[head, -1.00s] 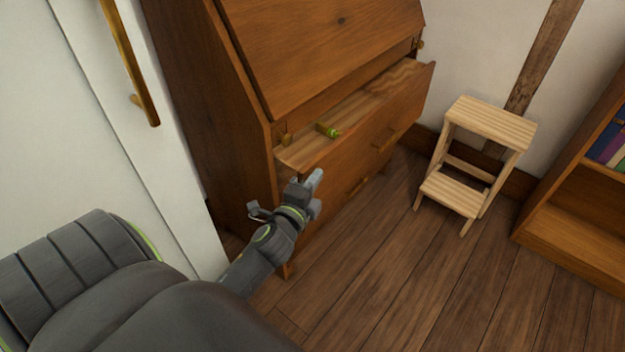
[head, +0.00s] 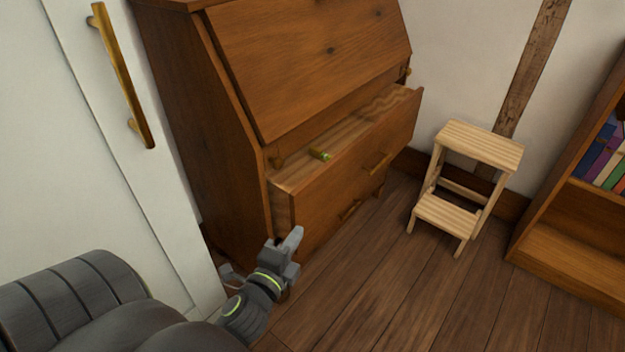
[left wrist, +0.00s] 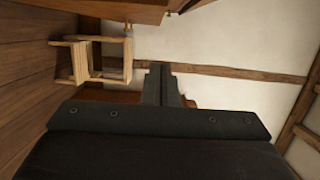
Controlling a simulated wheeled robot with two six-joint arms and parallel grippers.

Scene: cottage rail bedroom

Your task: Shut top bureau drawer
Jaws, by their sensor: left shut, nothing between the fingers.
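The wooden bureau (head: 222,130) stands against the wall with its slanted front closed. Its top drawer (head: 345,158) is pulled out, and a small green and brass item (head: 319,154) lies in it near the left end. My left gripper (head: 294,238) is shut and empty, in front of and below the left end of the drawer front, with a gap that I cannot judge exactly. In the left wrist view the gripper's dark fingers (left wrist: 160,85) are together and point toward the wall. My right gripper is not in view.
A light wooden step stool (head: 462,180) stands right of the bureau. A bookcase (head: 580,215) with several books is at the far right. A white door (head: 90,150) with a brass handle is at the left. The plank floor between is clear.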

